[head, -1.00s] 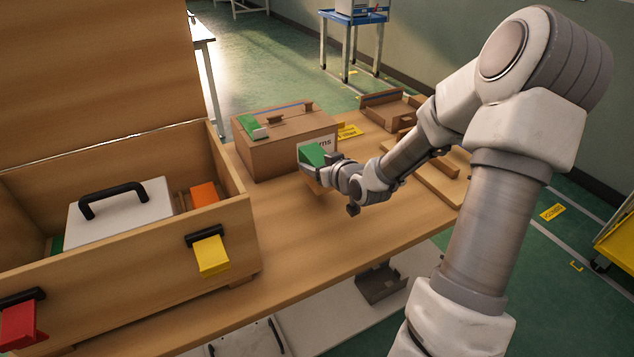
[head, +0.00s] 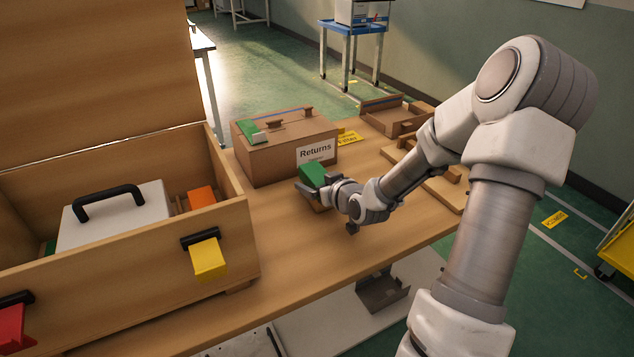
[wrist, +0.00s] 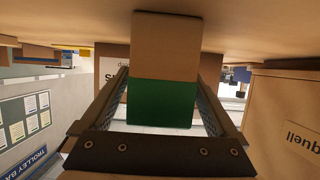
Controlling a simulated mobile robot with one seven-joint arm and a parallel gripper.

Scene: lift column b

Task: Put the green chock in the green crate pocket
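The green chock (head: 313,175), a block with a green part and a bare wood part, is held between the fingers of my gripper (head: 310,188). In the wrist view the chock (wrist: 162,102) fills the gap between both fingers (wrist: 160,85). It hangs over the table, in front of the Returns box. The large wooden crate (head: 110,255) stands open at the left, apart from my gripper. A small green patch (head: 51,245) shows inside its left end, mostly hidden by a white lidded thing; I cannot tell whether it is the green pocket.
In the crate are a white piece with a black handle (head: 120,215) and an orange block (head: 201,196). The table between is clear.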

